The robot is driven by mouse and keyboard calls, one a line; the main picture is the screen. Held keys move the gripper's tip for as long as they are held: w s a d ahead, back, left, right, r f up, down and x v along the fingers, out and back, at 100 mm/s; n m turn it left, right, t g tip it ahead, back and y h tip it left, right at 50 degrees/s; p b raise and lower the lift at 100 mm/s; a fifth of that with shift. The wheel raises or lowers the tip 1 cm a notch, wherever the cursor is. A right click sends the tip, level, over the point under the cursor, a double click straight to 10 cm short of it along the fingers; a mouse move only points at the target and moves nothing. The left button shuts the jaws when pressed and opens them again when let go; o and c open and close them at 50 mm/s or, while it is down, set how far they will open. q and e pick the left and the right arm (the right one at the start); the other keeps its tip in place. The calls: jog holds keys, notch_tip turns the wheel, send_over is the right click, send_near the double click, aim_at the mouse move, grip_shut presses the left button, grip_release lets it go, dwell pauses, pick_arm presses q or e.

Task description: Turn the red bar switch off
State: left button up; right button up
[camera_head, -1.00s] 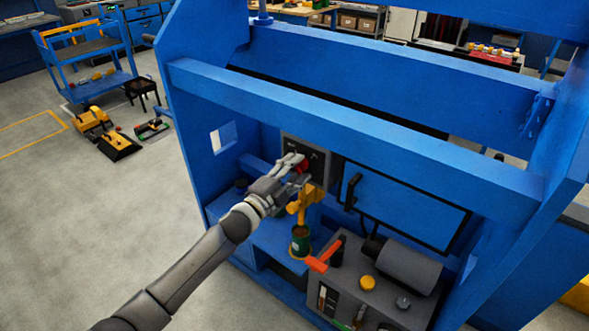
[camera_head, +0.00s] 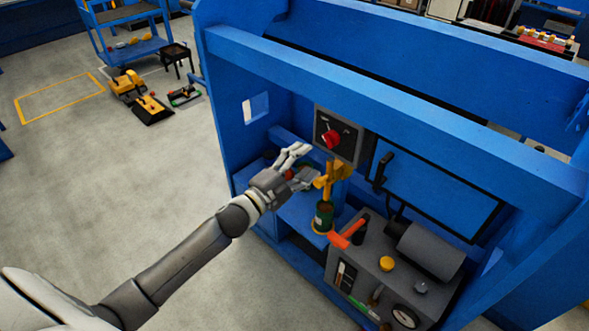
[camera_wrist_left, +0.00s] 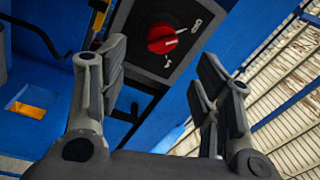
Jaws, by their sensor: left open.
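The red bar switch (camera_head: 331,139) is a round red knob on a dark square plate (camera_head: 350,150) inside the blue frame. It also shows in the left wrist view (camera_wrist_left: 163,38), with a white line on it and white marks beside it that I cannot read. My left gripper (camera_head: 304,162) is open and empty, to the left of and below the switch in the head view, apart from it. In the left wrist view, the open fingers (camera_wrist_left: 165,85) stand on both sides below the switch. My right gripper is not in view.
A yellow valve handle (camera_head: 331,177) stands below the plate. Beside it are an orange lever (camera_head: 347,236) and a grey machine box (camera_head: 380,275) with a gauge. A blue beam (camera_head: 400,105) crosses above the switch. Open floor (camera_head: 130,200) lies to the left.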

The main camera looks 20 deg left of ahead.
pick_arm(q)
jog(key=v, duration=0.3)
jog(key=shift+s, duration=0.1)
jog(key=shift+f, duration=0.1)
dwell(0.3)
